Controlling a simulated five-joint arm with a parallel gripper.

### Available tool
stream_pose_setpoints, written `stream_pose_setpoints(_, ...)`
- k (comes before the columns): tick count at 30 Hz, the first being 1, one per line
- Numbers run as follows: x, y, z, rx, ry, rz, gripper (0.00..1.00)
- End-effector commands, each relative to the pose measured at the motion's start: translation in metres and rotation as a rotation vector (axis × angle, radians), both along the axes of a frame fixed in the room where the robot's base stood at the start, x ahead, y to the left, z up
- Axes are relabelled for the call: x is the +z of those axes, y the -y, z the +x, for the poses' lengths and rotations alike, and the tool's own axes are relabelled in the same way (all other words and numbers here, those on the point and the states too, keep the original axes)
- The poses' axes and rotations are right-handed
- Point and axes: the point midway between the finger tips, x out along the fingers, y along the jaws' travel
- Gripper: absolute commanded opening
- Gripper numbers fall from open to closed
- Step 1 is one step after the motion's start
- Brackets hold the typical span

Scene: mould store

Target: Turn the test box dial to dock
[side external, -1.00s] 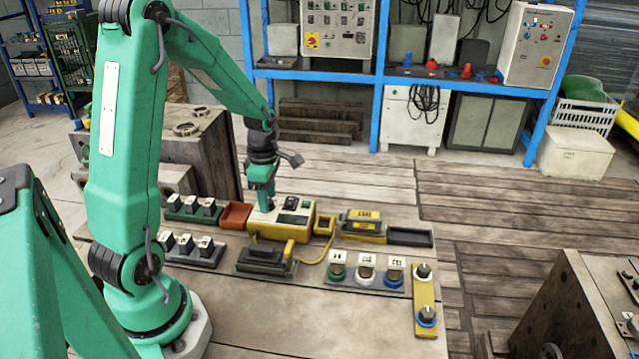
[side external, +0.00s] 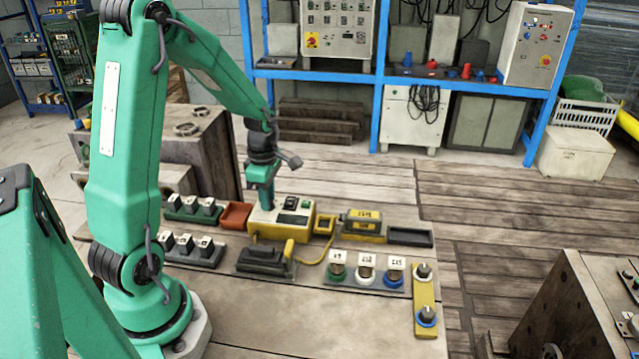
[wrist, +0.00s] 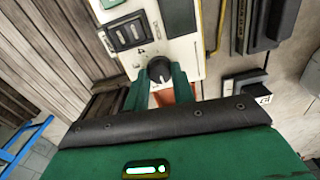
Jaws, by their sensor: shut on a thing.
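The test box (side external: 259,229) has a cream top and a yellow body and stands on the bench; it also shows in the wrist view (wrist: 183,52). Its dark round dial (wrist: 159,68) is at one end of the top. My gripper (side external: 267,205) points down onto that end in the side view. In the wrist view my gripper (wrist: 159,79) has its two green fingers on either side of the dial, shut on it. My gripper hides the dial in the side view.
A red-brown tray (side external: 235,215) lies just left of the box. A yellow-and-black block (side external: 362,222) is to its right. A black unit with a yellow handle (side external: 262,262) lies in front. Several labelled knobs stand nearby. The front of the bench is clear.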

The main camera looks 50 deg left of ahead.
Motion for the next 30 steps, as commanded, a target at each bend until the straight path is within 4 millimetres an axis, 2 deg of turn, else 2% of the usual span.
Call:
stream_pose_setpoints(8,0.0008,0.0,0.0001,-0.173,0.0,0.0,0.02)
stream_pose_setpoints(30,0.0012,0.0001,0.0001,-0.865,0.0,0.0,0.02)
